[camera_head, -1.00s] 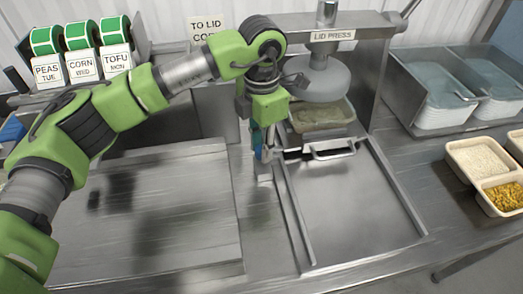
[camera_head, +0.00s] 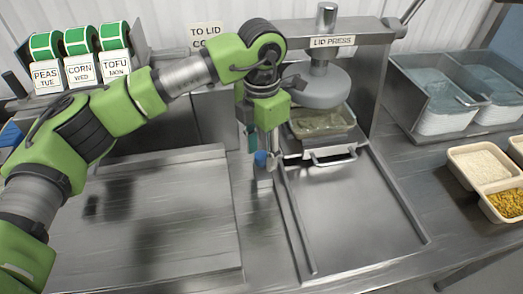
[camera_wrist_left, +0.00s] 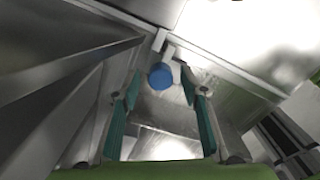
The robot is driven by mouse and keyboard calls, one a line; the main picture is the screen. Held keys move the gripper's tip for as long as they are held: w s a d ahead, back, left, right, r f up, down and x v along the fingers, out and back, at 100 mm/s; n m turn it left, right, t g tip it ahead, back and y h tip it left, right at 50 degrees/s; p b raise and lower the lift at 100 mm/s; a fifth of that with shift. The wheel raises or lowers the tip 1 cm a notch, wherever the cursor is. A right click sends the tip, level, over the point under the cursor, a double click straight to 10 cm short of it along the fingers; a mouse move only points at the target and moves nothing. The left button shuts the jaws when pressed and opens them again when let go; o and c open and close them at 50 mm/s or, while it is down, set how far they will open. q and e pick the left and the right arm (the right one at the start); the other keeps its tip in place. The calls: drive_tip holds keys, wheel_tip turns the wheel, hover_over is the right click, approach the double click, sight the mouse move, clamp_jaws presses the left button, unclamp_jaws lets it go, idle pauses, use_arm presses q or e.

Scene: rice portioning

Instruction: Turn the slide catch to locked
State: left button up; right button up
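The slide catch shows as a blue knob (camera_head: 261,158) on a small metal block at the left rail of the press slide (camera_head: 355,205). My left gripper (camera_head: 262,148) points down just above the knob. In the left wrist view the teal fingers (camera_wrist_left: 160,92) are apart, with the blue knob (camera_wrist_left: 160,76) in the gap between their tips. I see no finger touching the knob. I cannot tell from the knob whether the catch is locked. My right gripper is not in view.
The lid press (camera_head: 320,85) stands behind, above a filled tray (camera_head: 322,122). A bare metal board (camera_head: 170,225) lies to the left. Labelled green rolls (camera_head: 78,42) stand at the back left. Food tubs (camera_head: 478,160) and lidded bins are at the right.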

sight(261, 155)
use_arm(q)
wheel_tip(261, 155, up, 12)
idle(0.6)
drive_tip(key=shift+f, duration=0.1)
idle(0.4)
